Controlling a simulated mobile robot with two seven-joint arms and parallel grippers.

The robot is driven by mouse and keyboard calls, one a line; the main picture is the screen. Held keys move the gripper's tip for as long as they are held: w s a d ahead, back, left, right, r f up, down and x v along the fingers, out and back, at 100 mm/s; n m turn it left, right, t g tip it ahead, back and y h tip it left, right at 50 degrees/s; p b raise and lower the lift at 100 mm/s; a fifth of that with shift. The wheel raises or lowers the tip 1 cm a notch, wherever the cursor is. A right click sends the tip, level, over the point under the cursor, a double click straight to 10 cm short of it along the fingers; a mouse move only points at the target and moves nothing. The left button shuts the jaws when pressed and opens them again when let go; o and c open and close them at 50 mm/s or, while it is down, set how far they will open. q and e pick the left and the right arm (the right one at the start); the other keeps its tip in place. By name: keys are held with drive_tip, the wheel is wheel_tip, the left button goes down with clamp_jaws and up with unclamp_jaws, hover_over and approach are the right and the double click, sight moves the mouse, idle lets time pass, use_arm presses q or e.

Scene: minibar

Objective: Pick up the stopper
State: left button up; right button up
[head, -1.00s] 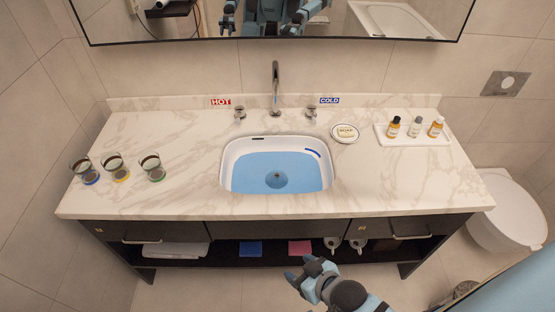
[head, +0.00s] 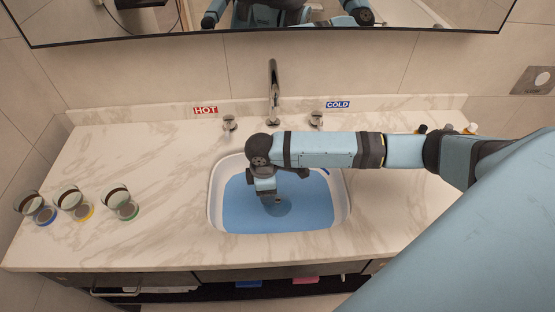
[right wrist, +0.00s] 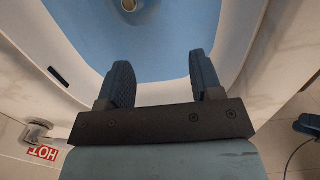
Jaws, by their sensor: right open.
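The sink basin (head: 214,215) is white with a blue surface inside. A small round piece that looks like the stopper (head: 278,200) sits at the drain in the middle, partly hidden by my gripper. My right gripper (head: 268,194) is above the basin, pointing down, just beside the drain in the picture. In the right wrist view the gripper (right wrist: 160,72) has its fingers apart with nothing between them. My left gripper is not directly in view.
The faucet (head: 274,90) stands behind the basin, with a hot knob (head: 229,123) and a cold knob (head: 317,119). Several glasses, one of them here (head: 123,204), stand on the left counter. My right arm covers much of the right counter; bottle tops (head: 470,128) show behind it.

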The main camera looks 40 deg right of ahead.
drive_tip(key=w+d, duration=0.2)
drive_tip(key=d, duration=0.2)
hover_over(278, 200)
drive_tip(key=shift+h, duration=0.4)
wheel_tip(278, 200, down, 8)
drive_tip(key=shift+a+r, duration=0.1)
drive_tip(key=shift+r, duration=0.15)
drive_tip(key=shift+f, duration=2.95)
clamp_jaws()
